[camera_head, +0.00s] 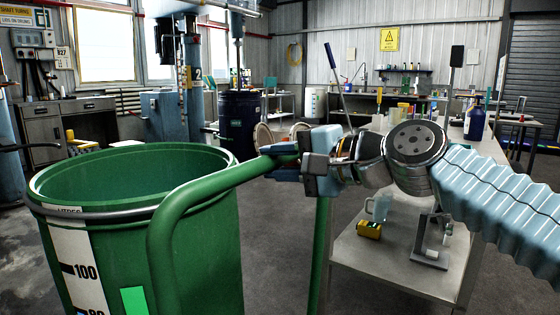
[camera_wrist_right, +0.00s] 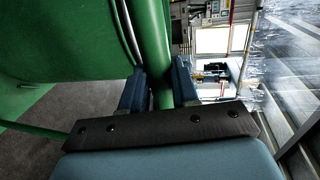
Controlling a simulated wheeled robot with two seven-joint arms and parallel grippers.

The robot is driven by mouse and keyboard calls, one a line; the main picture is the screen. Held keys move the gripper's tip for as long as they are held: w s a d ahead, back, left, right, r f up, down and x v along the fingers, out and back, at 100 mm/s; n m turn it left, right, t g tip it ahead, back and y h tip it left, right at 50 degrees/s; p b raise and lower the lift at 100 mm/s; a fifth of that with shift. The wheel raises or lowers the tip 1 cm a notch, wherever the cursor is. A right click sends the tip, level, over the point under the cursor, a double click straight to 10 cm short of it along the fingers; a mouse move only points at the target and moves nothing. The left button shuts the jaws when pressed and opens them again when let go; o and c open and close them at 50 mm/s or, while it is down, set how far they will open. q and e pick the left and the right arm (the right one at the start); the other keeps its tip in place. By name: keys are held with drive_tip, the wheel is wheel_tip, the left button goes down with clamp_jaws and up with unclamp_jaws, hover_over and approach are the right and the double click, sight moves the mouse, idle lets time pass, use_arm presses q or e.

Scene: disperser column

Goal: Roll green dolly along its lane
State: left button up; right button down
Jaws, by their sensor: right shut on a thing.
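The green dolly's tubular handle (camera_head: 205,205) rises in front of me and bends toward the right. It carries a large open green drum (camera_head: 200,245) with a white litre scale marked 100, at the left of the head view. My right gripper (camera_head: 292,160) is shut on the handle's upper bar. In the right wrist view the green tube (camera_wrist_right: 158,65) runs between the two blue fingers (camera_wrist_right: 160,90), with the drum wall (camera_wrist_right: 65,40) beside it. The dolly's base and wheels are out of view. My left gripper is not in view.
A steel bench (camera_head: 400,265) with a clear jug and a yellow-black device on its lower shelf stands close at the right. A disperser column (camera_head: 192,85) and a dark blue drum (camera_head: 240,115) stand ahead. Grey floor (camera_head: 270,210) is open between.

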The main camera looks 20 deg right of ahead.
drive_tip(key=shift+w+d+f, duration=0.1)
drive_tip(key=shift+d+f, duration=0.05)
drive_tip(key=shift+f, duration=0.55)
drive_tip(key=c, duration=1)
unclamp_jaws()
drive_tip(key=shift+w, duration=0.1)
drive_tip(key=shift+o, duration=0.8)
drive_tip(key=shift+r, duration=0.15)
drive_tip(key=shift+r, duration=0.1)
drive_tip(key=v, duration=1.3)
drive_tip(key=shift+s+d, duration=0.25)
drive_tip(key=shift+s, duration=0.05)
